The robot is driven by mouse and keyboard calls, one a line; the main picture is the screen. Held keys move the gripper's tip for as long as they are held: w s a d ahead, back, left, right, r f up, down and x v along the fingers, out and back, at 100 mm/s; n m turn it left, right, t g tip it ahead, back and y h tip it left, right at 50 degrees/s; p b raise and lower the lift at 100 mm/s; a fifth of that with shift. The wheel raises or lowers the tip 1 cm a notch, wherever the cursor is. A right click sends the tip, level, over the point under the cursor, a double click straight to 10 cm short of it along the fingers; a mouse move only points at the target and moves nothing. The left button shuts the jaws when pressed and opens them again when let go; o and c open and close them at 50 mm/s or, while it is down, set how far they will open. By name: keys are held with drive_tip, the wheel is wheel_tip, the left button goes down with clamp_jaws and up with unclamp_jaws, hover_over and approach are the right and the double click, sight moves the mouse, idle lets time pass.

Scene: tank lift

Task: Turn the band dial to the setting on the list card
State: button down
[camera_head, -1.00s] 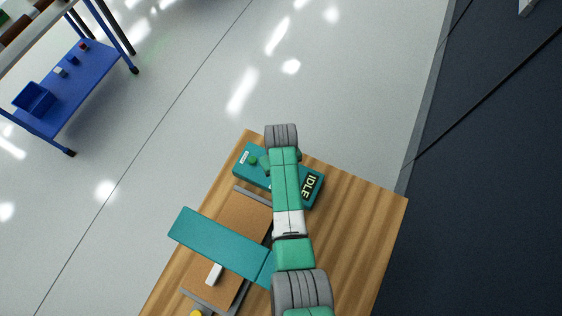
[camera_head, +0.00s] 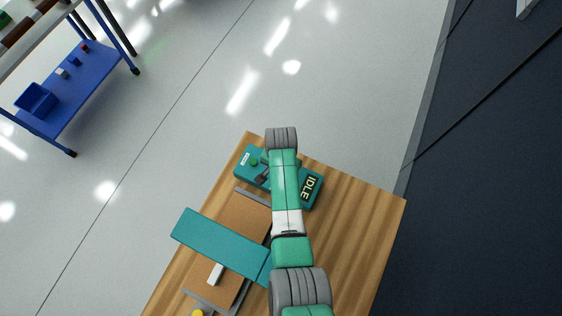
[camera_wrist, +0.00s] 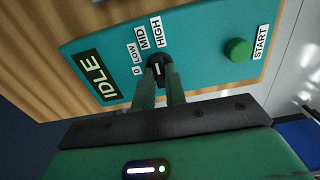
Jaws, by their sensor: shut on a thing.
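The band dial (camera_wrist: 158,62) is a small dark knob with a white pointer mark on the teal control panel (camera_wrist: 205,55). Labels 0, LOW, MID and HIGH fan around its left and upper side. The pointer mark looks aimed up towards the MID and HIGH end; its exact setting is unclear. My gripper (camera_wrist: 160,74) is shut on the dial, with a green finger on each side. In the head view the panel (camera_head: 285,194) is partly covered by my arm, which hides the dial. I cannot make out a list card in either view.
A tank lift with a teal crosspiece (camera_head: 220,243) stands on the wooden table (camera_head: 365,220). A blue cart (camera_head: 85,85) stands at the upper left.

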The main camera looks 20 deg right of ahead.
drive_tip(key=shift+r+m, duration=0.1)
drive_tip(key=shift+m, duration=1.4)
drive_tip(key=c, duration=1.4)
unclamp_jaws()
drive_tip(key=shift+c, duration=0.2)
wheel_tip(320, 180, up, 8)
drive_tip(key=shift+f+p, duration=0.15)
drive_tip(key=shift+p, duration=0.45)
